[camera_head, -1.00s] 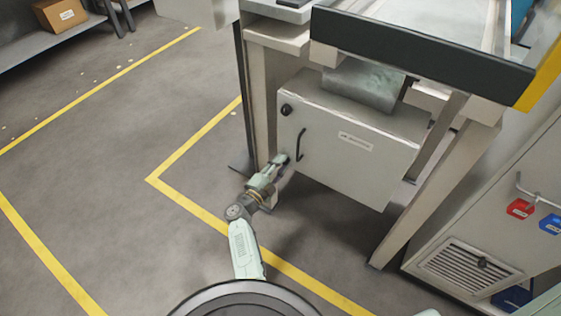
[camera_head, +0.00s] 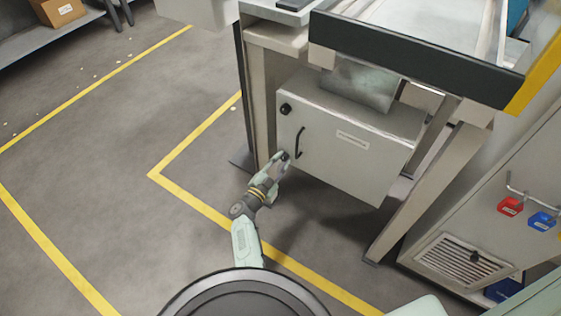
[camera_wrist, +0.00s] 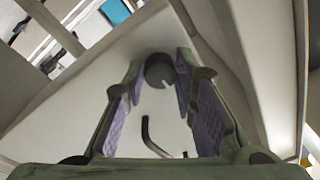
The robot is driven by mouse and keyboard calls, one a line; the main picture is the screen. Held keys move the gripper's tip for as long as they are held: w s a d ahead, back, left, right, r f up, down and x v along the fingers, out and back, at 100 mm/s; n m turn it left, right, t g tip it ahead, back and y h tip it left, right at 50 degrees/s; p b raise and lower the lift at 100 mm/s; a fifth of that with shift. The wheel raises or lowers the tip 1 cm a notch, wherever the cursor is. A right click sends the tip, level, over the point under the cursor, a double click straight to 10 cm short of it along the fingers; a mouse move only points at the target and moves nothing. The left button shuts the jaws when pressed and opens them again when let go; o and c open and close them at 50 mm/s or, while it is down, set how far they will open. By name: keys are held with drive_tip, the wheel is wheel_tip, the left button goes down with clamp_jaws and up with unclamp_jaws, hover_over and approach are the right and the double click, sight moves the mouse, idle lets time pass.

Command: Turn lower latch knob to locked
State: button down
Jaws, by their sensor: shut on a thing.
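The grey cabinet (camera_head: 345,165) under the bench has a dark upper knob (camera_head: 285,109), a black bar handle (camera_head: 300,142) and a dark lower latch knob (camera_head: 285,155) along its left side. My gripper (camera_head: 283,158) is at the lower knob, its fingers on either side of it. In the wrist view the round dark lower knob (camera_wrist: 159,69) sits between the tips of my gripper (camera_wrist: 160,76), with a pale notch at its edge. The bar handle (camera_wrist: 150,138) shows between the fingers there. I cannot read whether the knob stands at locked.
Bench legs (camera_head: 422,180) stand on both sides of the cabinet. A vented cabinet (camera_head: 464,258) with red and blue tags stands at the right. The floor to the left is open, with yellow lines (camera_head: 182,200).

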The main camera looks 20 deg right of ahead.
drive_tip(key=c, duration=1.3)
unclamp_jaws()
drive_tip(key=v, duration=1.2)
